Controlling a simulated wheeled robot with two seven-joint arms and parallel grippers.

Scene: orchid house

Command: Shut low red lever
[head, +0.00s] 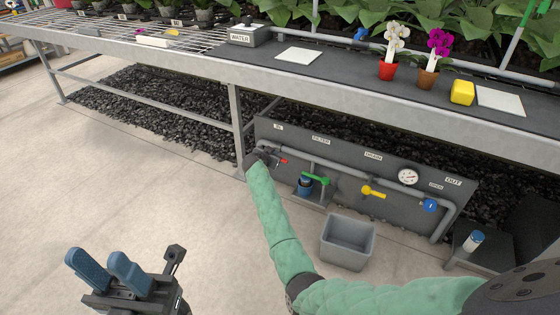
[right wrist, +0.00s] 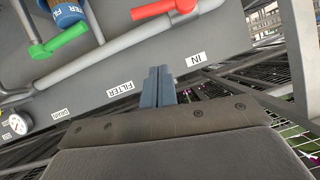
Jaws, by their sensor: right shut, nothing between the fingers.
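The red lever (head: 283,161) is at the left end of the pipe panel, by the IN label. In the right wrist view the red lever (right wrist: 160,8) shows at the top edge, lying roughly sideways near a grey pipe. My right arm's green sleeve reaches to the panel and partly hides the valve there. My right gripper (right wrist: 159,72) has its blue fingers together, empty, in front of the panel between the FILTER and IN labels, apart from the lever in the picture. My left gripper (head: 95,254) is open and empty over the floor at lower left.
The panel (head: 350,165) under the bench also carries a green lever (head: 316,179), a yellow lever (head: 374,192), a blue valve handle (head: 430,205) and a gauge (head: 407,177). A grey bin (head: 348,241) stands before it. The bench edge overhangs above. The floor at left is clear.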

